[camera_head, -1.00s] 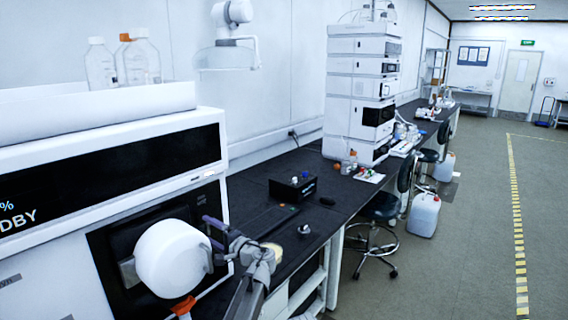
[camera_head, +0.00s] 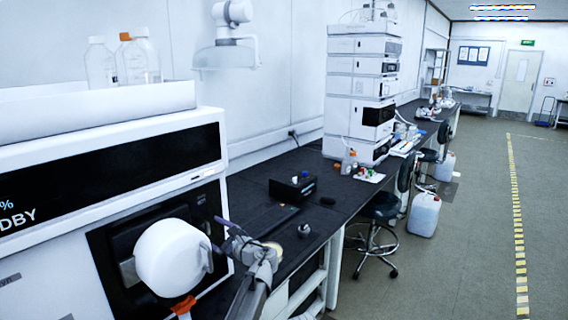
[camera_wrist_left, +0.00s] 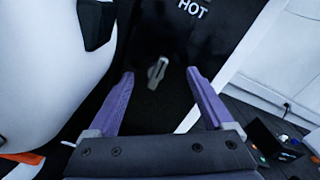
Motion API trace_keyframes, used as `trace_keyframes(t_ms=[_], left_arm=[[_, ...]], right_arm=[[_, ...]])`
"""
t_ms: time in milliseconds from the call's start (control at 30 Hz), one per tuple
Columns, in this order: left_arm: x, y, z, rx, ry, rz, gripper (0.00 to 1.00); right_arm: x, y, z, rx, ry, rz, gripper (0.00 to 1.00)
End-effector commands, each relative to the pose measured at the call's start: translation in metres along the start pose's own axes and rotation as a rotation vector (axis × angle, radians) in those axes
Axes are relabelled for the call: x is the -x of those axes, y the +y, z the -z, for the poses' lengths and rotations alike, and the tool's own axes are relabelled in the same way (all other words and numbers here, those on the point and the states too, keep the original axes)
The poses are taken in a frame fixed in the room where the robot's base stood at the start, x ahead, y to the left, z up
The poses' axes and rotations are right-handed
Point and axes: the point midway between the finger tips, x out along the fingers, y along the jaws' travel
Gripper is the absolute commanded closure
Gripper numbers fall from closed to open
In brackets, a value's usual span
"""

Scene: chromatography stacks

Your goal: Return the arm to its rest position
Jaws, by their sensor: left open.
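My left gripper (camera_head: 220,234) is in the lower middle of the head view, just right of a large white rounded part (camera_head: 168,258) on the front of a white instrument. Its two purple fingers are spread wide with nothing between them, as the left wrist view (camera_wrist_left: 160,74) shows. A small grey metal lever (camera_wrist_left: 157,72) on a dark panel marked "HOT" shows beyond the gap between the fingertips. My right gripper is not in view.
The instrument (camera_head: 110,165) with a dark display fills the left side. A dark bench (camera_head: 255,195) runs away to the right, with a small black box (camera_head: 292,188) and a white module stack (camera_head: 345,90) on it. A stool (camera_head: 378,225) stands beside it. The floor at right is open.

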Motion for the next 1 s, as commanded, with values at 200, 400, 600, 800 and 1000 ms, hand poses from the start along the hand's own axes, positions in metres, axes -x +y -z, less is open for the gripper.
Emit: trace_keyframes(t_ms=[200,400,600,800,1000], left_arm=[[0.0001,-0.0001,0.0017,-0.22,0.0,0.0,0.15],[0.0001,0.0,0.0026,-0.384,0.0,0.0,0.15],[0.0001,0.0001,0.003,-0.477,0.0,0.0,0.15],[0.0001,0.0001,0.003,-0.503,0.0,0.0,0.15],[0.0001,0.0001,0.003,-0.502,0.0,0.0,0.15]], right_arm=[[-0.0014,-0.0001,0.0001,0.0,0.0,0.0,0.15],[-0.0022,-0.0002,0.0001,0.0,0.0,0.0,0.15],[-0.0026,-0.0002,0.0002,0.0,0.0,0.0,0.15],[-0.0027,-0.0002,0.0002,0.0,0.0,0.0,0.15],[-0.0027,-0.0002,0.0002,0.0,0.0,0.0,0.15]])
